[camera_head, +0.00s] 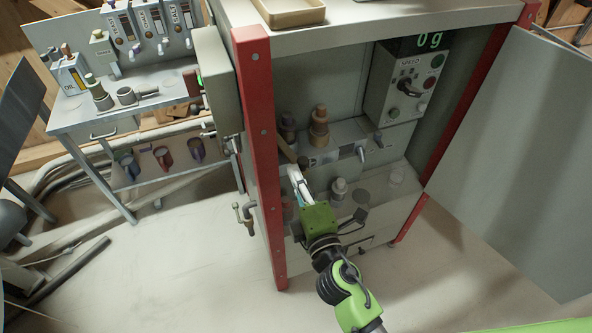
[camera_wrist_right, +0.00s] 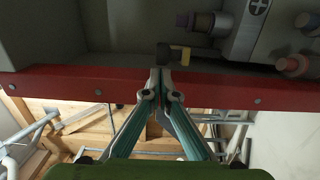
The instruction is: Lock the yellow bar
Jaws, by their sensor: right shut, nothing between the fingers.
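My right gripper (camera_head: 293,172) reaches into the open cabinet, just behind its red front post. In the right wrist view its fingers (camera_wrist_right: 160,75) are together, with nothing between them. A small bar end with a black part and a yellow part (camera_wrist_right: 186,54) lies just beyond the fingertips; I cannot tell whether they touch it. My left gripper is not in view.
The red post (camera_head: 262,150) stands close left of my right gripper. Inside the cabinet are a brown-topped fitting (camera_head: 319,127) and a control box (camera_head: 407,84) reading 0 g. The cabinet door (camera_head: 515,150) stands open at right. A workbench (camera_head: 120,112) is at left.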

